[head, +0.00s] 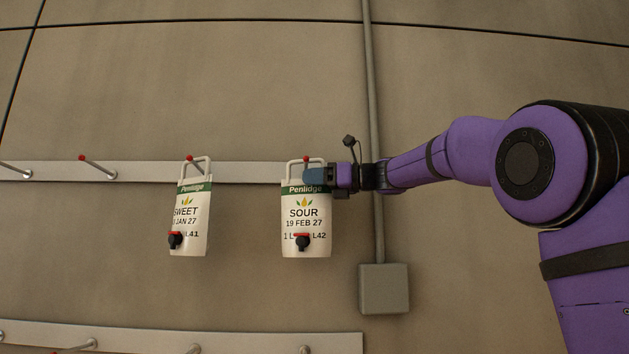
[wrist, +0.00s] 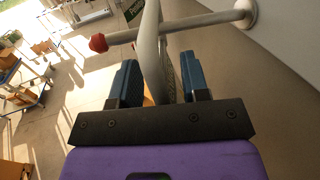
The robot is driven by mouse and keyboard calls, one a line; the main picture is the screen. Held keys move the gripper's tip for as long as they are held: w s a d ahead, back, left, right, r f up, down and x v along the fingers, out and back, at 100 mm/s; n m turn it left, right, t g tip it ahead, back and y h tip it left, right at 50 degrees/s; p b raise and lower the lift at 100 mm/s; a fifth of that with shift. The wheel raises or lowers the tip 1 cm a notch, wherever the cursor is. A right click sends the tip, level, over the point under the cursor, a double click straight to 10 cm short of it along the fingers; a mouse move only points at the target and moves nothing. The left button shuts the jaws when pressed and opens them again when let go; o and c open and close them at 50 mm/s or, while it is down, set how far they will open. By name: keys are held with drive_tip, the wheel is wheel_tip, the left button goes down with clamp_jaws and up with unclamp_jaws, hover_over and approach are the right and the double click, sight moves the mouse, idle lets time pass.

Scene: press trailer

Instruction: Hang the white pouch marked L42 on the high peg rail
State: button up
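The white pouch marked L42 (head: 306,211), with a green band and the word SOUR, hangs upright at the high peg rail (head: 252,172). A red-tipped peg (head: 306,159) shows inside its handle loop. In the wrist view the peg (wrist: 205,22) runs from the wall to its red tip, and the pouch's white edge (wrist: 153,50) crosses in front of it. My gripper (head: 316,176) is at the pouch's upper right. In the wrist view its blue fingers (wrist: 158,80) stand apart on either side of the pouch, with gaps showing. Exact handle contact on the peg is hidden.
A similar white pouch marked L41 (head: 191,218) hangs on the peg to the left. Bare pegs (head: 98,168) lie further left. A lower rail (head: 230,343) runs below. A conduit (head: 372,100) and grey box (head: 384,289) are on the wall at right.

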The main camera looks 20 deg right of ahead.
drive_tip(key=shift+d+f, duration=0.15)
drive_tip(key=v, duration=1)
drive_tip(key=shift+s+d, duration=0.2)
drive_tip(key=shift+d, duration=0.05)
drive_tip(key=s+a+f+n+g+h, duration=0.2)
drive_tip(key=s+a+f+n+h, duration=0.25)
drive_tip(key=s+f, duration=0.35)
drive_tip(key=s+a+f+n+g+h, duration=0.1)
drive_tip(key=s+a+f+n+h, duration=0.2)
drive_tip(key=s+f+n, duration=0.5)
drive_tip(key=s+d+f+n+g+h, duration=0.1)
drive_tip(key=s+f+n+h, duration=0.3)
drive_tip(key=f, duration=0.7)
drive_tip(key=s+d+f+n+h, duration=0.2)
drive_tip(key=s+f+n+h, duration=0.1)
drive_tip(key=s+f+n, duration=0.5)
drive_tip(key=s+f, duration=0.3)
drive_tip(key=shift+s+g+h, duration=0.35)
drive_tip(key=shift+s+g, duration=0.05)
